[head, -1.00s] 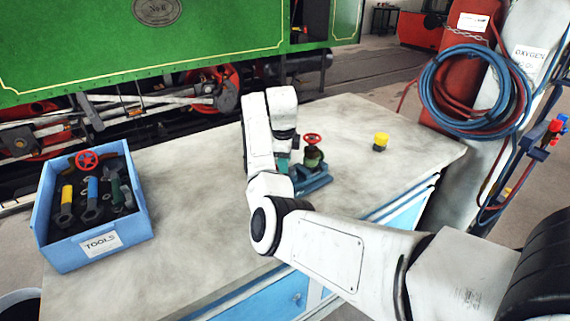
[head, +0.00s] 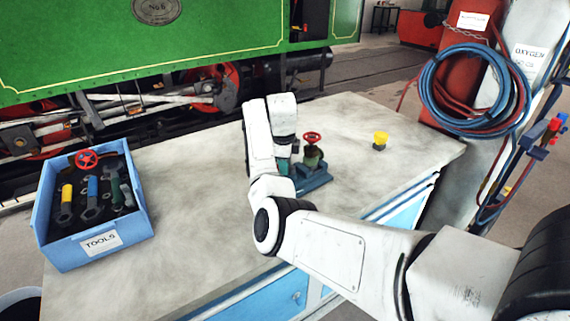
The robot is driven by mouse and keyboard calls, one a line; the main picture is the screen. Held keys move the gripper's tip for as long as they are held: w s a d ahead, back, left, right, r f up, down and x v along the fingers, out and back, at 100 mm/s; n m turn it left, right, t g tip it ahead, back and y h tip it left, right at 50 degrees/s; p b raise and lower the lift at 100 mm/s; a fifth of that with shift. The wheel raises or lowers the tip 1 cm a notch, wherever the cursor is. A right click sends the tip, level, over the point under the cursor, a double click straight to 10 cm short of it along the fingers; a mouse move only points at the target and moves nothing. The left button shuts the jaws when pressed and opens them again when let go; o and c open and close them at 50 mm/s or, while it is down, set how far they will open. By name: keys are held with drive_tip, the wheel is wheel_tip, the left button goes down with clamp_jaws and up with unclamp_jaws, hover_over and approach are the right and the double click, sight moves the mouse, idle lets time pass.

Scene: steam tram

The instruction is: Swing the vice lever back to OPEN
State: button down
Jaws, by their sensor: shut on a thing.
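The vice (head: 316,182) has a blue-green base and stands on the workbench, right of the middle in the head view. A green valve body with a red handwheel (head: 312,137) sits upright in it. My gripper (head: 294,150) points down at the left side of the vice, mostly hidden behind my wrist and forearm. It is shut on the vice lever, but the lever and the fingertips are covered by my arm. I cannot read the lever's position or any OPEN mark.
A blue tool crate (head: 62,251) with a red handwheel and several tools stands at the bench's left end. A small yellow-topped part (head: 380,140) stands right of the vice. The bench top (head: 200,180) is clear between crate and arm. Gas cylinders with hoses stand beyond the right end.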

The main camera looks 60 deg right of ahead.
drive_tip(key=shift+r+n+p, duration=0.1)
drive_tip(key=shift+n+p, duration=0.2)
drive_tip(key=shift+p, duration=0.1)
drive_tip(key=n+p, duration=0.3)
drive_tip(key=shift+s+a+r+n+t, duration=0.1)
drive_tip(key=shift+s+a+n+t, duration=0.15)
drive_tip(key=shift+s+n+t, duration=0.1)
drive_tip(key=n+p, duration=0.3)
drive_tip(key=n+y+p, duration=0.1)
drive_tip(key=n, duration=0.1)
drive_tip(key=shift+s+a+n+t, duration=0.2)
drive_tip(key=shift+s+n+t, duration=0.05)
drive_tip(key=shift+s+t, duration=0.15)
drive_tip(key=n+p, duration=0.1)
drive_tip(key=n, duration=0.1)
drive_tip(key=n+y+p, duration=0.1)
drive_tip(key=n, duration=0.1)
drive_tip(key=shift+s, duration=0.4)
drive_tip(key=shift+s+d+n+y+p, duration=0.1)
drive_tip(key=shift+s+n+y+p, duration=0.1)
drive_tip(key=shift+n, duration=1.05)
drive_tip(key=shift+s+d+n+y+p, duration=0.1)
drive_tip(key=shift+s+n+y+p, duration=0.1)
drive_tip(key=shift+n, duration=1.05)
drive_tip(key=shift+w, duration=0.1)
drive_tip(key=c, duration=1.1)
unclamp_jaws()
drive_tip(key=shift+d, duration=0.15)
drive_tip(key=shift+f, duration=0.2)
